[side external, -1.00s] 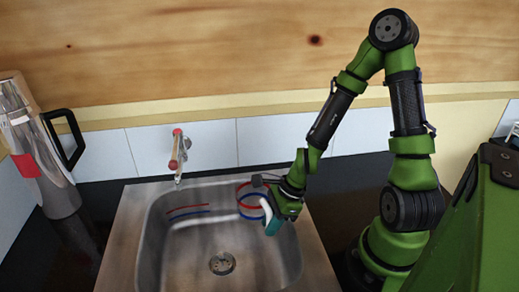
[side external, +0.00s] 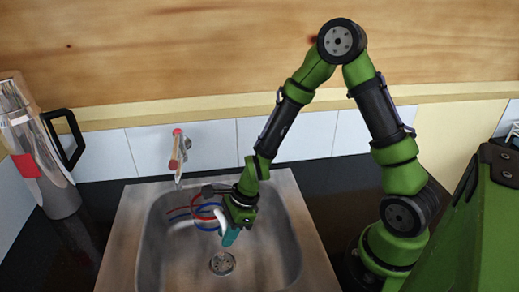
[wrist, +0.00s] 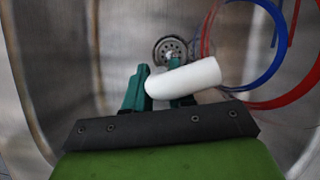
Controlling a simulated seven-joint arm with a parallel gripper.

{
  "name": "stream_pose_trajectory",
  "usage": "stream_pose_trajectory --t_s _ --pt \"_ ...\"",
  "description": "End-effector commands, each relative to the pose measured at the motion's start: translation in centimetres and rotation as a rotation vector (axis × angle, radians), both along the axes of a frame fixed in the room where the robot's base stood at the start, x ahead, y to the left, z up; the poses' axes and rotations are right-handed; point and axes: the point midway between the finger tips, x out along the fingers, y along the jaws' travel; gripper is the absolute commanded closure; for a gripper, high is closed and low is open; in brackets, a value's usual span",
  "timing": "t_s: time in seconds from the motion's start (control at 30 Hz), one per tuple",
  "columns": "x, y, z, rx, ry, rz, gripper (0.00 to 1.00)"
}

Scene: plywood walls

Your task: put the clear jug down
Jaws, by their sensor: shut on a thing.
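The clear jug (side external: 207,214) is see-through; mostly its red and blue bands and white handle show. It is over the back part of the sink basin in the side view. My gripper (side external: 230,238) is shut on its white handle (wrist: 186,78). In the wrist view, the bands curve at the upper right and the teal fingers are at the handle. The jug's clear walls are hard to make out. I cannot tell whether its base touches the sink.
The metal sink (side external: 282,215) has a round drain (side external: 222,263). A tap (side external: 179,152) stands behind it. A steel flask (side external: 42,160) with a black handle stands at the left. Dark counter (side external: 320,205) is clear to the right of the sink.

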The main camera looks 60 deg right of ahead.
Motion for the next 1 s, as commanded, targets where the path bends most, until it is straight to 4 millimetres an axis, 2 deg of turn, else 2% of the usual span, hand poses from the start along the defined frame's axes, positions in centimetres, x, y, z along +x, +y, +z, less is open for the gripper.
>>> stream_pose_trajectory --t_s 0.1,0.43,0.6,0.83,1.0 --pt "1.1 1.9 0.0 0.000 0.000 0.006 1.00" --pt "3.4 5.5 0.0 -0.001 -0.001 0.005 1.00" --pt "3.3 5.1 -2.2 0.001 0.005 -0.002 1.00" --pt "3.3 5.1 -3.7 0.001 0.003 -0.001 1.00" --pt "3.2 5.1 -6.1 0.001 0.005 -0.001 1.00"
